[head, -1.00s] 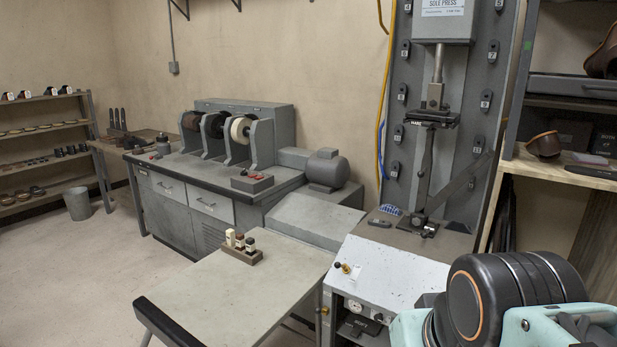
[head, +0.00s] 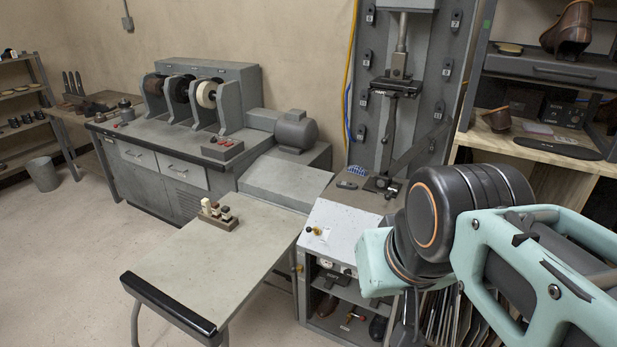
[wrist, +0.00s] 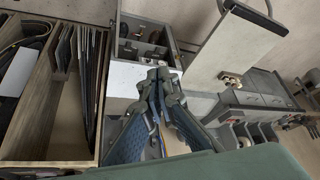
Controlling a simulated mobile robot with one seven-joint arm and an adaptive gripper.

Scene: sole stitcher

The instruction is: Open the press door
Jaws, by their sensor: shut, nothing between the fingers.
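The sole press (head: 398,65) stands at the back against a grey panel in the head view. Its lower cabinet has a white top (head: 340,237), a small gauge on the front and an open-fronted compartment (head: 350,290) with shoes and tools on shelves. In the wrist view this compartment (wrist: 145,42) shows beyond my gripper, with the white surface (wrist: 122,85) nearer. I cannot make out a separate door panel or handle. My gripper (wrist: 158,80) is shut and empty, in front of the white surface in the picture; contact cannot be told. In the head view my arm hides it.
A wooden shelf (head: 540,150) with boots is at right. Upright sheets (wrist: 85,60) fill a wooden rack.

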